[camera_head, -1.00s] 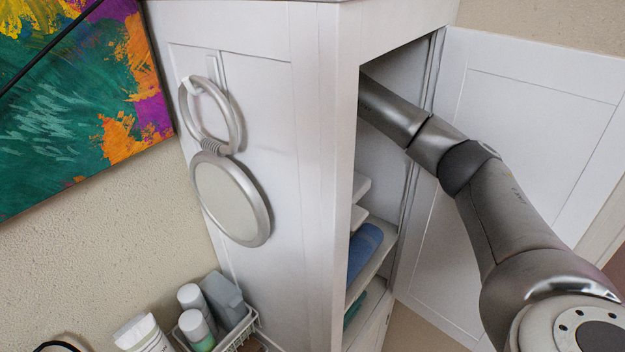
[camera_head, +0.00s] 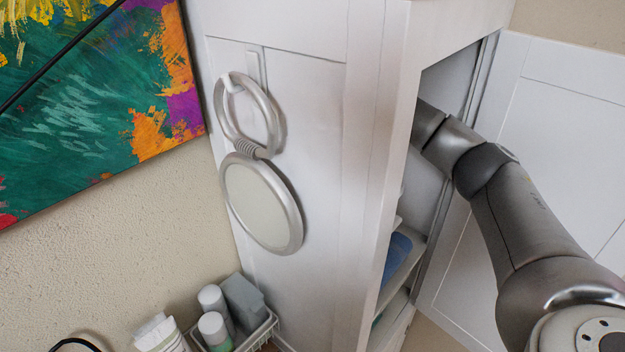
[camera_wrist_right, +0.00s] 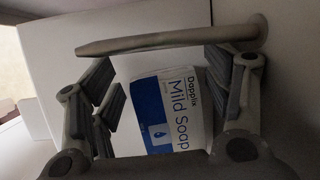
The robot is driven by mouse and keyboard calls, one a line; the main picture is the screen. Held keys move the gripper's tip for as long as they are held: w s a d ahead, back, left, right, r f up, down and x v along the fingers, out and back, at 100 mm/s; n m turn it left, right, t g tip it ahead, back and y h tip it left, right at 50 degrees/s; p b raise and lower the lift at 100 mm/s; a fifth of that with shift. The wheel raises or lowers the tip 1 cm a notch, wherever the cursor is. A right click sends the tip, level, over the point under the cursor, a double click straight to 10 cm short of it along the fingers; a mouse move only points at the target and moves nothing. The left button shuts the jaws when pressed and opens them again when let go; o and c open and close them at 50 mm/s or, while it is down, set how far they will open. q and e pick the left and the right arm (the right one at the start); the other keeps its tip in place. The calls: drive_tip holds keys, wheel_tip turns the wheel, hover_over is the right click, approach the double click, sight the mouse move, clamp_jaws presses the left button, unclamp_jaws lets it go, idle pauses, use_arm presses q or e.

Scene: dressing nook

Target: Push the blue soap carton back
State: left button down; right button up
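The soap carton (camera_wrist_right: 178,110), white and blue with "Dappix Mild Soap" on its face, shows in the right wrist view, a little tilted. My right gripper (camera_wrist_right: 165,105) is open, with its fingers on both sides of the carton in this view. There is a gap on the carton's left; its right edge lies close to the right finger, and I cannot tell whether they touch. In the head view my right arm reaches into the open white cabinet (camera_head: 385,130); its gripper and the carton are hidden inside. My left gripper is not in view.
A pale rod (camera_wrist_right: 165,43) crosses above the carton. The cabinet's door (camera_head: 565,130) stands open on the right. A blue item (camera_head: 396,254) lies on a lower shelf. A round mirror (camera_head: 262,204) hangs on the cabinet's side, above a basket of bottles (camera_head: 262,330).

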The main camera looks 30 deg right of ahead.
drive_tip(key=shift+s+d+f, duration=0.1)
drive_tip(key=shift+d+f, duration=0.1)
drive_tip(key=shift+f, duration=0.05)
drive_tip(key=shift+r, duration=0.25)
drive_tip(key=shift+n, duration=0.3)
drive_tip(key=r, duration=0.5)
drive_tip(key=s+d+r, duration=0.1)
drive_tip(key=r, duration=0.1)
drive_tip(key=shift+r, duration=0.2)
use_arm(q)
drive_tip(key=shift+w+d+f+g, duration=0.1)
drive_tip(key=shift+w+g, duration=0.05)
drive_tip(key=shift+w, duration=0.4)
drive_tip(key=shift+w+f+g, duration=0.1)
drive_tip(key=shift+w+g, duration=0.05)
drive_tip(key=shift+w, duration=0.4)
use_arm(e)
drive_tip(key=shift+w+d, duration=0.1)
drive_tip(key=shift+d, duration=0.05)
drive_tip(key=shift+d, duration=0.1)
